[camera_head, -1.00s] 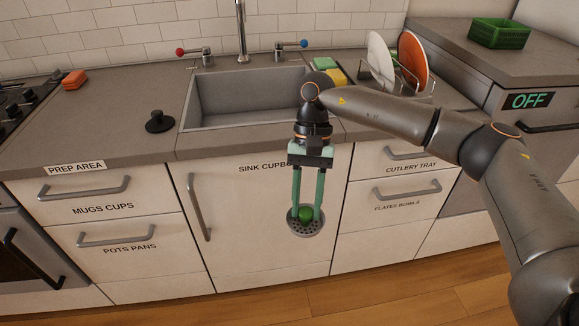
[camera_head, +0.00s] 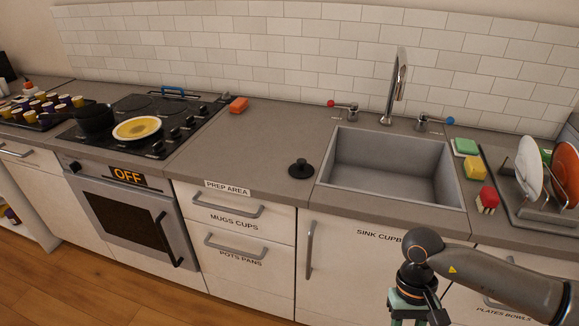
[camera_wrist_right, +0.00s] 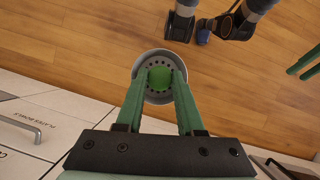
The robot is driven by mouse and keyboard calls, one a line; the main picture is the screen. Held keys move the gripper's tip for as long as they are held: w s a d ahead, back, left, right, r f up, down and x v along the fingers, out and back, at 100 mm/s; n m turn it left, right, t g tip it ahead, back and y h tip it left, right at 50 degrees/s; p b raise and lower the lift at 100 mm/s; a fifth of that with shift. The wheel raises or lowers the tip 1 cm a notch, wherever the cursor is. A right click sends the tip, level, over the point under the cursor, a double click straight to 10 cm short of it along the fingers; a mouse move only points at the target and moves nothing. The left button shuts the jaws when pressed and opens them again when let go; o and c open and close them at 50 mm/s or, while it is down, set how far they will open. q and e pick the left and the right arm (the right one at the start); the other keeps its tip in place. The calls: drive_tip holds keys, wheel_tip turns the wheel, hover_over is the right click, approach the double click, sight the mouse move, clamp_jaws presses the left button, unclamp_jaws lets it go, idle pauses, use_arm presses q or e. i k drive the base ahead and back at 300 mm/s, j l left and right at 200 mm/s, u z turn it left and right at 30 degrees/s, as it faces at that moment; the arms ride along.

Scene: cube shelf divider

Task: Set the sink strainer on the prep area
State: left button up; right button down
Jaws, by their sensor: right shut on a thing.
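The sink strainer (camera_wrist_right: 159,103) is a grey perforated metal cup with a green knob, seen in the right wrist view. My right gripper (camera_wrist_right: 160,80) is shut on the knob, and the strainer hangs at its fingertips above the wooden floor. In the head view the right gripper's body shows at the bottom right, in front of the sink cupboard; its fingertips and the strainer are below the frame. The prep area (camera_head: 245,150) is the grey counter between stove and sink, marked by a label. Two green fingers of my left gripper (camera_wrist_right: 304,66) show apart at the wrist view's right edge.
A black plug (camera_head: 301,169) stands on the counter left of the sink (camera_head: 388,170). Sponges and a dish rack (camera_head: 540,205) are at the right.

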sight(223, 153)
drive_tip(key=i+j, duration=0.1)
drive_tip(key=j, duration=0.3)
drive_tip(key=i+j, duration=0.15)
drive_tip(key=j, duration=0.2)
drive_tip(key=i+j, duration=0.1)
drive_tip(key=j, duration=0.3)
drive_tip(key=i+j, duration=0.15)
drive_tip(key=j, duration=0.2)
drive_tip(key=i+j, duration=0.1)
drive_tip(key=j, duration=0.3)
drive_tip(key=i+j, duration=0.1)
drive_tip(key=j, duration=0.25)
